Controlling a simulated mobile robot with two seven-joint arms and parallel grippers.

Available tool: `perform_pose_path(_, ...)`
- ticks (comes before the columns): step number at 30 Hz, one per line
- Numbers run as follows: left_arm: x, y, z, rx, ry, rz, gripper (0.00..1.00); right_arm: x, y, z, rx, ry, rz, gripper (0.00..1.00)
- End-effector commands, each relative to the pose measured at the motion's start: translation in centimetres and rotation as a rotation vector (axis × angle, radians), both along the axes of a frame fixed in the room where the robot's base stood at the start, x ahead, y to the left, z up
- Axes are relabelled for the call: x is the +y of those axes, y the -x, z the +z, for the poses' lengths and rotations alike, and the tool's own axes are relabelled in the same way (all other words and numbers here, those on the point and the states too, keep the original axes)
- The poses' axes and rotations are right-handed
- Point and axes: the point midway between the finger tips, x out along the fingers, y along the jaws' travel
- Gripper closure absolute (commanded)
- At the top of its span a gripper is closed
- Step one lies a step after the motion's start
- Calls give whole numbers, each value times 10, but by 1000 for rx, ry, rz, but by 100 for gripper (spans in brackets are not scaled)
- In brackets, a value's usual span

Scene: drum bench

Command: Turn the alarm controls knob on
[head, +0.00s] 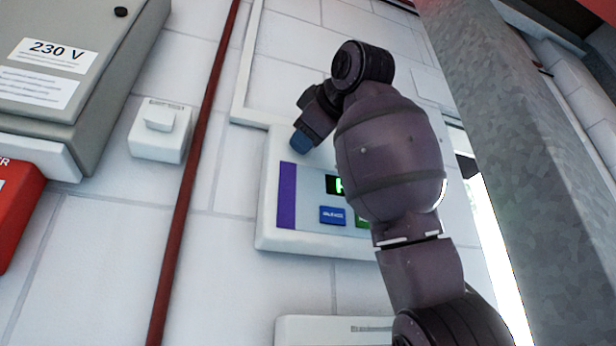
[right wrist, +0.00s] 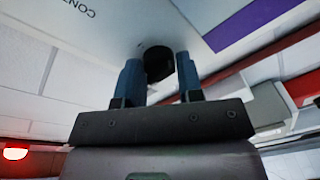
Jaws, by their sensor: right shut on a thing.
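The alarm control panel (head: 270,225) is a white wall box with a purple stripe, a green-lit display (head: 335,184) and a blue button (head: 333,215). My right gripper (head: 302,141) is at the panel's upper left part, and my right arm covers much of the panel's right side. In the right wrist view, a black round knob (right wrist: 158,57) sits on the panel face between the two blue fingers, which are shut on it. The knob is hidden in the head view, and I cannot tell its setting. My left gripper is out of view.
A grey cabinet (head: 110,60) marked 230 V and a white switch box (head: 160,130) are at the left. A dark red pipe (head: 190,180) runs between them and the panel. A grey column (head: 520,150) stands close on the right. A red box (head: 15,205) shows at the left edge.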

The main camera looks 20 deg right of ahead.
Motion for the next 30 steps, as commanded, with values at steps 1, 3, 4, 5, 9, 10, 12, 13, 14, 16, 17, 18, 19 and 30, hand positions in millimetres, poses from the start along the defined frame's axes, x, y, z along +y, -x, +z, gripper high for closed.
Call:
perform_pose_path(1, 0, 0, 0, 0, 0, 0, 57, 0, 0, 1, -2, -1, 0, 90)
perform_pose_path(3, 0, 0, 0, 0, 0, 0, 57, 0, 0, 1, -2, -3, 0, 90)
perform_pose_path(4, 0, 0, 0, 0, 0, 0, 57, 0, 0, 1, -2, -6, 1, 90)
perform_pose_path(5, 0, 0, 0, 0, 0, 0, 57, 0, 0, 1, -2, -9, 0, 90)
perform_pose_path(9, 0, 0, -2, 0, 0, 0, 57, 0, 1, 0, -1, -44, 0, 90)
perform_pose_path(10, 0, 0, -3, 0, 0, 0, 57, 0, 1, 0, -1, -56, 0, 90)
perform_pose_path(12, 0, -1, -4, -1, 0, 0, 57, -1, 1, 0, 0, -90, 1, 90)
perform_pose_path(13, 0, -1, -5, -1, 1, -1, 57, -1, 1, 0, 1, -107, 0, 90)
perform_pose_path(14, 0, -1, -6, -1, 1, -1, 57, -1, 1, 0, 0, -128, 0, 90)
perform_pose_path(16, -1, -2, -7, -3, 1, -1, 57, -1, 1, 0, 2, -178, 1, 90)
perform_pose_path(17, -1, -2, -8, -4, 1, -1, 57, -1, 1, 0, 3, -203, 1, 90)
perform_pose_path(18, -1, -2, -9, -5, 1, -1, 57, -1, 1, 0, 4, -237, 1, 90)
perform_pose_path(19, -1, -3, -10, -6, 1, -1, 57, -1, 1, 0, 5, -264, 1, 90)
perform_pose_path(30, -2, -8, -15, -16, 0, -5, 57, -1, 1, -1, 17, -615, 1, 90)
